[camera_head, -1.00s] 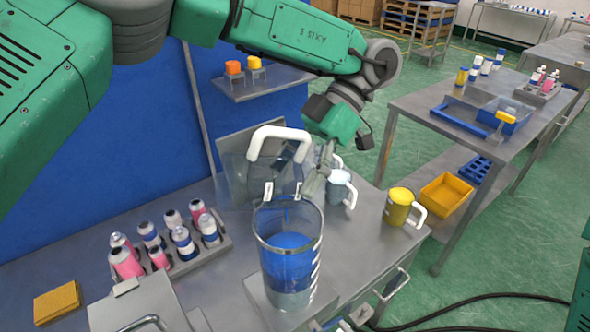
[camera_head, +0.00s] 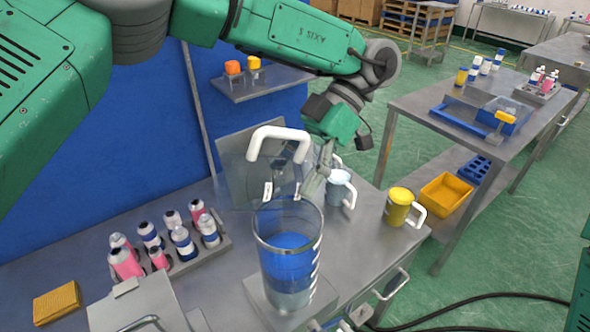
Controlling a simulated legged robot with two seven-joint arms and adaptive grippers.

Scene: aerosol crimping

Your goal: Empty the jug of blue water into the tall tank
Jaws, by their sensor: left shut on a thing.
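The clear jug (camera_head: 236,176) with a white handle (camera_head: 280,133) is tipped over above the mouth of the tall tank. I see no clear blue water left in it. The tall tank (camera_head: 262,262) is a clear upright cylinder with white marks, standing on a grey base on the bench. Blue water (camera_head: 288,250) fills its middle part. My left gripper (camera_head: 318,176) is behind and right of the jug, above the tank's far rim, shut on the jug; its fingertips are partly hidden. My right gripper is out of view.
A pale blue mug (camera_head: 340,188) and a yellow mug (camera_head: 399,206) stand right of the tank. A grey rack (camera_head: 222,243) of pink and white bottles and a yellow sponge (camera_head: 57,303) are at left. A side table (camera_head: 425,113) stands beyond.

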